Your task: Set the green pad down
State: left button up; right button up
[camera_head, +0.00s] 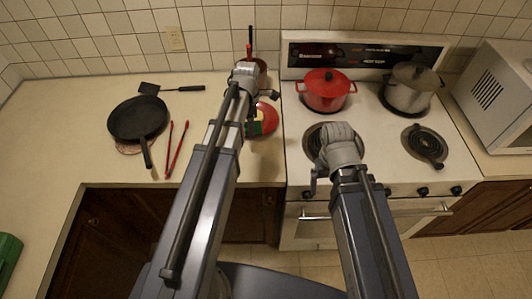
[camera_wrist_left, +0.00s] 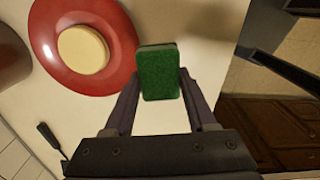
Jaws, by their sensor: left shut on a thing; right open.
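The green pad (camera_wrist_left: 158,72) is between the two fingers of my left gripper (camera_wrist_left: 158,92) in the left wrist view, and the gripper is shut on it. In the head view a bit of the green pad (camera_head: 254,129) shows beside the left gripper (camera_head: 250,118), near a red plate (camera_head: 268,118) on the counter. The pad overlaps the plate's edge in the wrist view; I cannot tell its height above the counter. My right gripper (camera_head: 314,186) is open and empty in front of the stove.
A black pan (camera_head: 138,118), red tongs (camera_head: 176,148) and a black spatula (camera_head: 170,89) lie on the left counter (camera_head: 75,130). A red pot (camera_head: 326,92) and a grey pot (camera_head: 411,90) stand on the stove (camera_head: 375,115).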

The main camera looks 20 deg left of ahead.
pick_arm(q)
jog(key=m, duration=0.2)
send_near(264, 157)
notch_tip(264, 157, down, 6)
jog(key=b, duration=0.9)
jog(key=shift+d+f, duration=0.1)
jog(key=shift+f, duration=0.1)
jog(key=shift+f+b, duration=0.1)
jog(key=shift+b, duration=0.25)
jog(key=shift+f, duration=0.15)
jog(key=o, duration=1.2)
notch_tip(264, 157, up, 13)
jog(key=p, duration=1.2)
jog(key=shift+f, duration=0.2)
jog(key=shift+f, duration=0.15)
